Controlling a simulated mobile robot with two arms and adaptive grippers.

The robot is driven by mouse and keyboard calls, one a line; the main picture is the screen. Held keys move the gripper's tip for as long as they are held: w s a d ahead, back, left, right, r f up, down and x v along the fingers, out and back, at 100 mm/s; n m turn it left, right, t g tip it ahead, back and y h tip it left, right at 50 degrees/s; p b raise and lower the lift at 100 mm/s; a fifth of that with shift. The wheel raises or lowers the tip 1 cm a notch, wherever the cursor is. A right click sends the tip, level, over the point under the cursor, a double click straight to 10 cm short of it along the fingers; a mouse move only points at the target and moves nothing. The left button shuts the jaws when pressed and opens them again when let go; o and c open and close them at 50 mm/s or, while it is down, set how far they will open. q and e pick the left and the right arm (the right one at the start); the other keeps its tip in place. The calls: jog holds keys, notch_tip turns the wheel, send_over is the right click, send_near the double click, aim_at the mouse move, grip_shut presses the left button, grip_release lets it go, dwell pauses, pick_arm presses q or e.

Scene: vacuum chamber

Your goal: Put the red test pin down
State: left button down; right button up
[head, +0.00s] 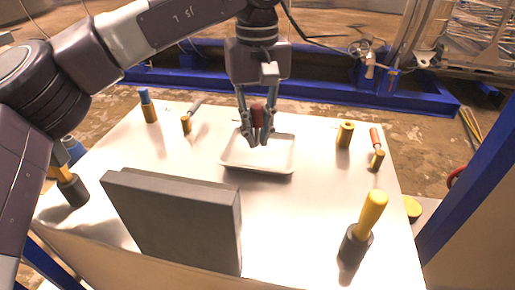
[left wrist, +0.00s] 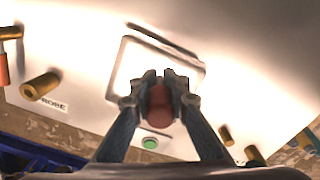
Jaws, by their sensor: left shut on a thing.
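The red test pin (head: 258,114) is held upright between the fingers of my left gripper (head: 257,140). In the left wrist view my left gripper (left wrist: 163,78) is shut on the red test pin (left wrist: 159,106), seen end-on. The gripper is over the white tray (head: 239,163) in the middle of the table. I cannot tell whether the pin's lower end touches the tray. The white tray also shows in the left wrist view (left wrist: 125,67), with no other thing visible in it. My right gripper is not in view.
A dark grey panel (head: 175,222) stands at the table's front left. A yellow-handled tool in a black base (head: 371,212) stands front right. A brass cylinder (head: 345,134) and a red-tipped piece (head: 375,140) are at right. A blue-topped pin (head: 147,105) stands back left. The table (head: 300,215) is clear front centre.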

aim_at(258, 107)
pick_arm(q)
jog(key=shift+f+p, duration=0.35)
jog(key=shift+f, duration=1.9)
jog(key=shift+f, duration=0.2)
jog(key=c, duration=2.1)
grip_release()
jog(key=shift+r, duration=0.1)
notch_tip(258, 107, up, 12)
jog(key=shift+r+b, duration=0.15)
jog(key=shift+b, duration=0.4)
